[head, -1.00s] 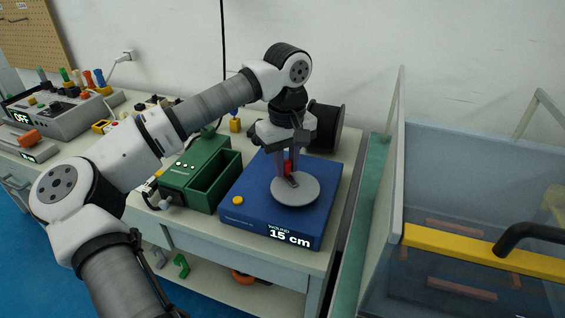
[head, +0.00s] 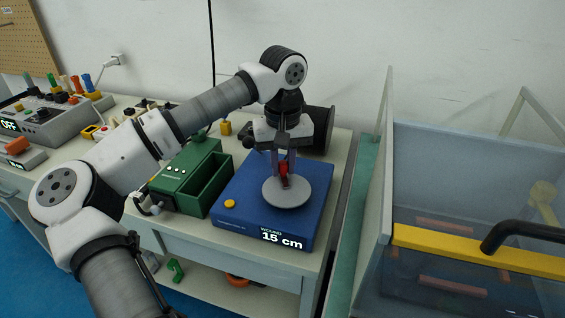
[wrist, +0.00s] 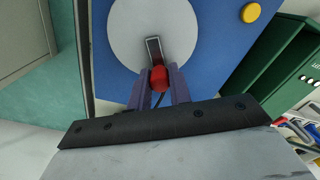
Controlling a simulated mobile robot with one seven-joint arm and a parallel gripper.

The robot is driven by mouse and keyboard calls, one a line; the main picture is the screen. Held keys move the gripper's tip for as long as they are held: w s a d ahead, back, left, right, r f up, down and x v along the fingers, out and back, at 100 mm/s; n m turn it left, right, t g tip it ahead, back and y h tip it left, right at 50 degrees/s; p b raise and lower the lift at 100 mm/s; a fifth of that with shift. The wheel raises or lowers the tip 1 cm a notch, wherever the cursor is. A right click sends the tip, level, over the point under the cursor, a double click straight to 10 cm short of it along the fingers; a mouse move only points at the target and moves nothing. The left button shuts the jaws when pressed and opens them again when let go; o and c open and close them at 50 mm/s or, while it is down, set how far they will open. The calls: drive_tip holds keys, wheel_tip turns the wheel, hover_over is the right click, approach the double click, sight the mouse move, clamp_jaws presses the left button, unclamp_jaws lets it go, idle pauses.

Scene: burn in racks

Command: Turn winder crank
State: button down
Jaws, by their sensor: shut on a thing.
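The blue winder (head: 250,222) stands on the bench with a round grey disc (head: 288,197) on top. Its front display reads "WOUND 15 cm". The crank has a red knob (head: 283,168) on a short grey arm; in the wrist view the knob (wrist: 159,80) sits between my fingers and the crank arm (wrist: 153,50) points away from me toward the disc's middle. My gripper (head: 283,172) points down over the disc, shut on the red knob. A yellow button (head: 229,204) is on the winder's left front corner. A dark spool (head: 317,130) sits behind.
A green open box (head: 190,180) stands close to the left of the winder. Grey control units (head: 50,125) are at far left. At right, a clear-walled tank (head: 460,190) has a yellow bar (head: 475,250) and a black handle (head: 510,233).

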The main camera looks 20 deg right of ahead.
drive_tip(key=c, duration=1.3)
unclamp_jaws()
wheel_tip(320, 180, up, 14)
drive_tip(key=shift+f, duration=0.1)
